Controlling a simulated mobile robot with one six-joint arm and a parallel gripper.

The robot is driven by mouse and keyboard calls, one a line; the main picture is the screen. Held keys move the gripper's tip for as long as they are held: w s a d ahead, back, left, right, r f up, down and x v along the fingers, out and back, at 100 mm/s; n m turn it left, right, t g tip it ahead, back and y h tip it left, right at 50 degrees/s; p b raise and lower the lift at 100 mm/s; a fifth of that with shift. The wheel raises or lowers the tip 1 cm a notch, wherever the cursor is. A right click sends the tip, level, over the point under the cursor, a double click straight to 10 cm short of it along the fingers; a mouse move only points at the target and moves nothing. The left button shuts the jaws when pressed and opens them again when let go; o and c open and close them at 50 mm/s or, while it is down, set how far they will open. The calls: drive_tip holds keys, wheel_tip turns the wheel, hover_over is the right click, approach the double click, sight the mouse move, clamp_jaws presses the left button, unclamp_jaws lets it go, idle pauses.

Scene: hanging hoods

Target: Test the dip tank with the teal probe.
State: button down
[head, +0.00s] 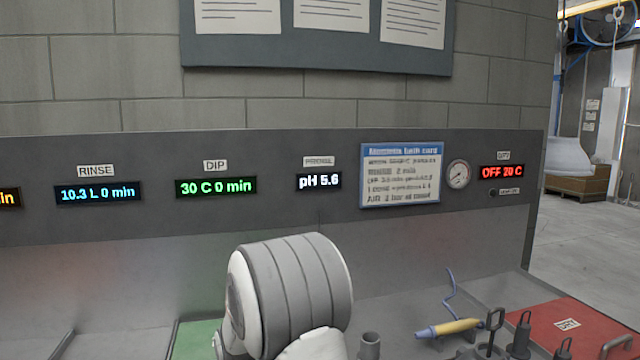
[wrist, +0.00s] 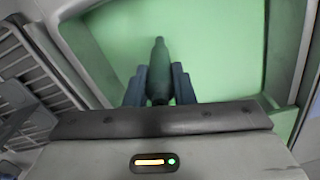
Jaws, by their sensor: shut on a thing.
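In the wrist view my gripper (wrist: 159,68) is shut on the teal probe (wrist: 159,52), a slim bottle-shaped piece held between the two dark fingers. Its narrow end points away from me, over the green bath of the dip tank (wrist: 225,50). I cannot tell whether its tip touches the liquid. In the head view a green corner of the dip tank (head: 192,338) shows beside my arm, which hides my gripper and the probe. The dip display (head: 216,187) reads 30 C 0 min. The probe display (head: 318,181) reads pH 5.6.
A yellow-handled tool (head: 452,327) with a blue cord lies on the deck at the right. Several dark handled pieces stand near it, beside a red panel (head: 570,325). A slatted rack (wrist: 30,65) is left of the tank in the wrist view. The control panel wall rises behind.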

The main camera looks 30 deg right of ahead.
idle(0.3)
wheel_tip(320, 180, up, 15)
drive_tip(key=p, duration=1)
drive_tip(key=shift+w, duration=0.1)
